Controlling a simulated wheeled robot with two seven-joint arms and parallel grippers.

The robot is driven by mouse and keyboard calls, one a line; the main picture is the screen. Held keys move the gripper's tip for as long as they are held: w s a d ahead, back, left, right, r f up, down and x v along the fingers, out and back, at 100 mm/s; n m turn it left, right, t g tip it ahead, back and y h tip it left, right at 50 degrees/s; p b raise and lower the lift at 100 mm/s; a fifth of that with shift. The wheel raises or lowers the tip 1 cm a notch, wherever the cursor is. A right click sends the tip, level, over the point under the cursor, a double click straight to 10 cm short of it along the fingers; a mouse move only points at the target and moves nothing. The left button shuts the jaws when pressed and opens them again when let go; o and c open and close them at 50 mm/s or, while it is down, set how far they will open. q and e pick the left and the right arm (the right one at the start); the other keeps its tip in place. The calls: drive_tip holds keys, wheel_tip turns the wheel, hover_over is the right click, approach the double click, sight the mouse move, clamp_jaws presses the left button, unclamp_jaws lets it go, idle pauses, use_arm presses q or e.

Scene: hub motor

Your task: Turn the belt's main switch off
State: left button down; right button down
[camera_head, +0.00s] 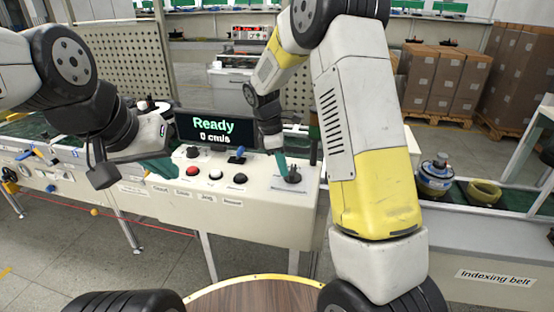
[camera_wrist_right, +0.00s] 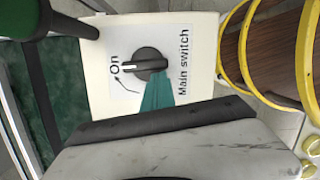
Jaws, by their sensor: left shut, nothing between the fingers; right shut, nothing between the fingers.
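The main switch (camera_head: 289,176) is a black rotary knob at the right end of the white control box. In the right wrist view the knob (camera_wrist_right: 152,62) sits on a white plate marked "On" and "Main switch", and its white mark points toward "On". My right gripper (camera_head: 281,163) is shut, with its teal fingertips (camera_wrist_right: 157,93) right at the knob's edge; I cannot tell whether they touch it. My left gripper (camera_head: 160,166) is shut and empty, near the left part of the box. The display (camera_head: 215,131) reads "Ready" and "0 cm/s".
The box (camera_head: 262,194) also carries a red button (camera_head: 193,171), a white button (camera_head: 215,174), black buttons and a blue-handled lever (camera_head: 238,155). The indexing belt (camera_head: 519,199) at the right bears a motor part (camera_head: 435,178) and a yellow ring (camera_head: 483,192). Cartons (camera_head: 433,80) stand behind.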

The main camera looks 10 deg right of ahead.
sight(297, 180)
drive_tip(key=n, duration=0.2)
drive_tip(key=s+d+n+t, duration=0.1)
drive_tip(key=shift+n, duration=0.4)
drive_tip(key=n, duration=0.3)
drive_tip(key=shift+s+d+n+t, duration=0.4)
drive_tip(key=n, duration=0.2)
drive_tip(key=d+n+y, duration=0.1)
drive_tip(key=n+t, duration=0.1)
drive_tip(key=n, duration=0.1)
drive_tip(key=shift+s+d+n, duration=0.2)
drive_tip(key=shift+d+n, duration=0.1)
drive_tip(key=shift+d, duration=0.2)
drive_tip(key=shift+w+d, duration=0.1)
drive_tip(key=shift+d, duration=0.1)
